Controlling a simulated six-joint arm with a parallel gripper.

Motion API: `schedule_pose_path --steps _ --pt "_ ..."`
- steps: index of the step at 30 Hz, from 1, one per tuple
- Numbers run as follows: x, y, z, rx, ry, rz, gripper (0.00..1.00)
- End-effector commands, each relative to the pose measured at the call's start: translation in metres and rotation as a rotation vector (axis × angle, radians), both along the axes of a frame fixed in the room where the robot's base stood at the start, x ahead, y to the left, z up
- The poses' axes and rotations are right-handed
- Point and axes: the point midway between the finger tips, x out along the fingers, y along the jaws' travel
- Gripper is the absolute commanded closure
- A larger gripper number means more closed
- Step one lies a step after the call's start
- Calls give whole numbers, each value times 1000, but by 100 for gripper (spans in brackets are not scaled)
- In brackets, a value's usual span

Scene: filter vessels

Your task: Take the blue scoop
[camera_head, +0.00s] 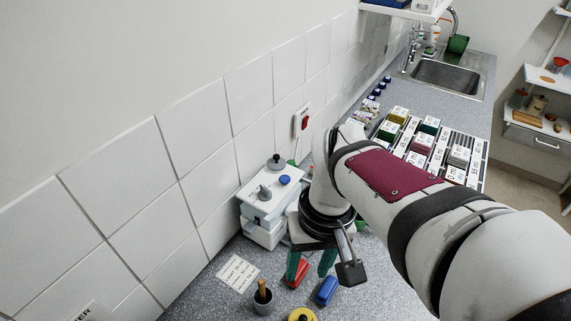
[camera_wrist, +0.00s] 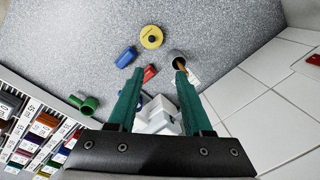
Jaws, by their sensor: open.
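The blue scoop (camera_head: 326,290) lies on the speckled grey counter, below and a little right of my gripper in the head view. In the wrist view the blue scoop (camera_wrist: 126,57) is beyond the fingertips and left of the gap between them. My gripper (camera_head: 311,268) has two green fingers pointing down, and they are apart.
A red scoop-like piece (camera_wrist: 150,72) lies close to the blue scoop. A yellow round piece (camera_wrist: 152,37) and a grey cup with a brown handle (camera_head: 263,297) are nearby. A white device (camera_head: 265,205) stands by the tiled wall. A green piece (camera_wrist: 84,104) lies near the labelled boxes (camera_head: 420,140).

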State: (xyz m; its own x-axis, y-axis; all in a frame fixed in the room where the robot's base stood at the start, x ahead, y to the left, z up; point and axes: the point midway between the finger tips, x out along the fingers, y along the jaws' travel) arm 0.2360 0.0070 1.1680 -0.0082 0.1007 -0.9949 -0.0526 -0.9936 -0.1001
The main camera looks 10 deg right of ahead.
Motion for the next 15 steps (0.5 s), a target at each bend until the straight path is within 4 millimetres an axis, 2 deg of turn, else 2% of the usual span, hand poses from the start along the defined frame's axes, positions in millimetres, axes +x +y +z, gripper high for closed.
schedule_pose_path --steps 1,3,6,10,13,15 --pt "38 -13 -5 -16 -5 129 50" --pt "90 -34 -18 -42 -24 345 50" --pt "145 -60 -43 -71 -39 593 50" --pt "178 -78 -66 -89 -46 766 50" --pt "183 -81 -84 -92 -45 801 50" --pt "182 -81 -103 -90 -43 802 50"
